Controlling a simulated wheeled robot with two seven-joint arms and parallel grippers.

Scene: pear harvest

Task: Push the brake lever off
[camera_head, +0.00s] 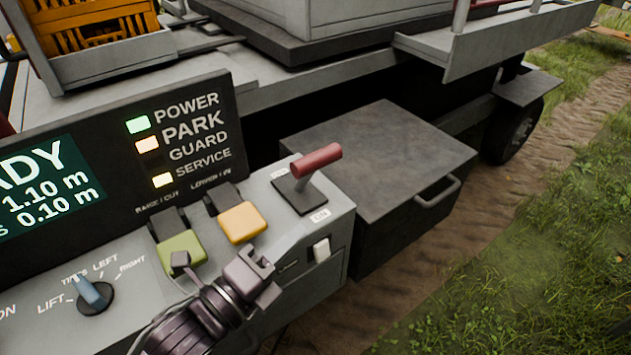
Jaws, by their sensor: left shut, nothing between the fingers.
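The brake lever (316,161) has a red cylindrical grip on a short grey stem. It rises from a dark square plate (300,196) at the right end of the grey control console (335,228). A small label reading ON is at the near side of the plate; another label at its far side is partly hidden and hard to read. My left gripper (250,272) is shut and empty at the console's front edge, below and left of the lever, apart from it. My right gripper is not in view.
Green (181,248) and yellow (242,222) flip switches stand left of the lever. A white rocker (321,250) is on the console's front. A blue knob (90,292) sits at left. A lit display panel (115,155) stands behind; a dark box (380,150) is at right.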

